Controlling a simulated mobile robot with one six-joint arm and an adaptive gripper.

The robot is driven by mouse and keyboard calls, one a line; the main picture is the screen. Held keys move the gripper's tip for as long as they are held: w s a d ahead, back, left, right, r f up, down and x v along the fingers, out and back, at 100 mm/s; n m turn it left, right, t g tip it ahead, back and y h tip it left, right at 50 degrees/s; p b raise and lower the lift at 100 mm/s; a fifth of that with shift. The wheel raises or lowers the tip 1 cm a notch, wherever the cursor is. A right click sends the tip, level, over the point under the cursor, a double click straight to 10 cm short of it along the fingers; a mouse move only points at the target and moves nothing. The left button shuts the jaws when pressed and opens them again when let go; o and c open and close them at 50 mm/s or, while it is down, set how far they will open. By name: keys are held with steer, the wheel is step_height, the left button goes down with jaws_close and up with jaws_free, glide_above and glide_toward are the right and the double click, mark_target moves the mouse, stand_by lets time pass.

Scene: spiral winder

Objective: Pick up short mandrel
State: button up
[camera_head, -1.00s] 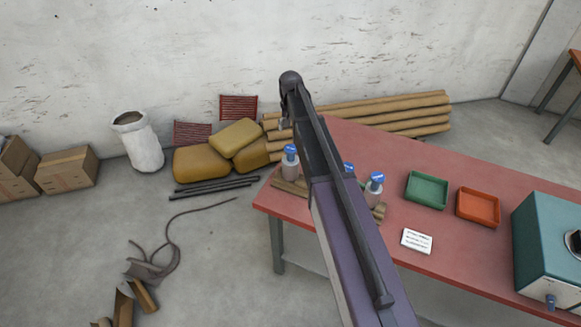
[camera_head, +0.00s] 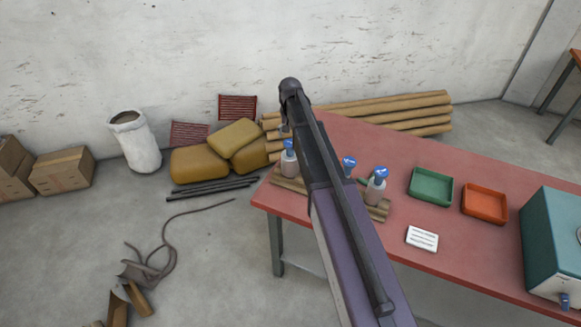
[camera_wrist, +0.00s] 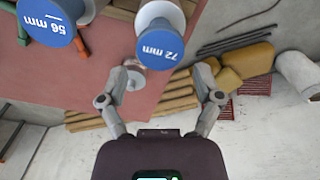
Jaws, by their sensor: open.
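Three mandrels with blue caps stand on a wooden rack (camera_head: 290,186) on the red table: the left mandrel (camera_head: 290,162), the middle mandrel (camera_head: 349,163), partly behind my arm, and the right mandrel (camera_head: 375,190). In the wrist view one cap reads 72 mm (camera_wrist: 160,46) and another reads 56 mm (camera_wrist: 47,20). I cannot tell which is the short mandrel. My gripper (camera_wrist: 162,82) is open in the wrist view. The 72 mm cap is just beyond and between its fingers, apart from them. A grey round part shows beside the left finger.
The red table (camera_head: 400,165) carries a green tray (camera_head: 431,187), an orange tray (camera_head: 485,204), a white card (camera_head: 422,239) and a teal machine (camera_head: 553,235). Cardboard tubes (camera_head: 400,112) and yellow sacks (camera_head: 200,165) lie behind. Table around the card is clear.

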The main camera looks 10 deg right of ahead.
mark_target(290, 149)
steer(key=shift+f+b, duration=0.9)
steer(key=shift+f, duration=0.25)
steer(key=shift+f+b, duration=2.75)
steer(key=c, duration=1.1)
